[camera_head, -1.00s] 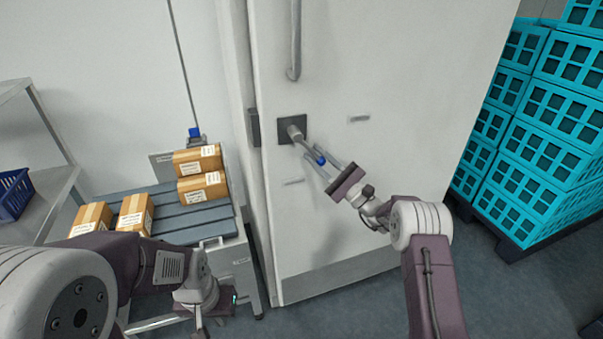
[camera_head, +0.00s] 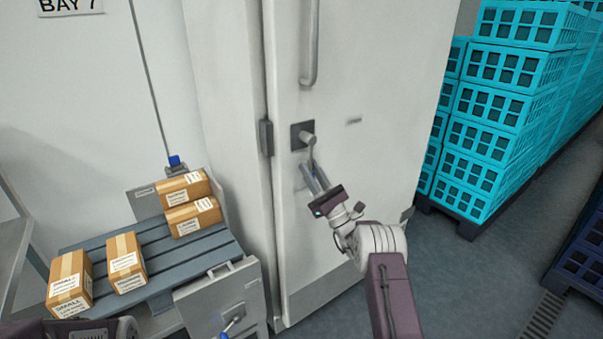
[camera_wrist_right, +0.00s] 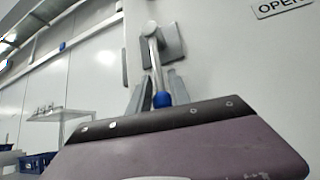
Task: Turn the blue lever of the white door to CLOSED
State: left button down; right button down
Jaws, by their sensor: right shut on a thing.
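The white door (camera_head: 385,60) stands in the middle of the head view. Its lever (camera_head: 308,141) sits on a dark square plate (camera_head: 296,129) and points almost straight down, tilted slightly right. My right gripper (camera_head: 312,175) is shut on the lever's blue end. In the right wrist view, the grey lever shaft (camera_wrist_right: 154,62) runs down to its blue tip (camera_wrist_right: 162,99) between the two fingers. An OPEN label (camera_wrist_right: 283,7) is on the door at the upper right there. My left gripper is out of view; only a bit of its arm shows at the bottom left.
A slatted grey bench (camera_head: 150,253) with several cardboard boxes (camera_head: 122,262) stands left of the door. Stacked turquoise crates (camera_head: 500,110) stand on a dark pallet at the right. A vertical door handle (camera_head: 311,50) is above the lever. The floor between door and crates is clear.

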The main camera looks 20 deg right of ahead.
jog(key=shift+a+f+m, duration=0.15)
jog(key=shift+f+m, duration=0.15)
jog(key=c, duration=1.5)
grip_release()
jog(key=shift+w, duration=0.1)
jog(key=shift+r, duration=0.1)
jog(key=shift+s+f, duration=0.2)
jog(key=shift+s, duration=0.05)
jog(key=b+v, duration=0.6)
jog(key=v, duration=0.2)
jog(key=shift+s+f, duration=0.1)
jog(key=shift+f, duration=0.2)
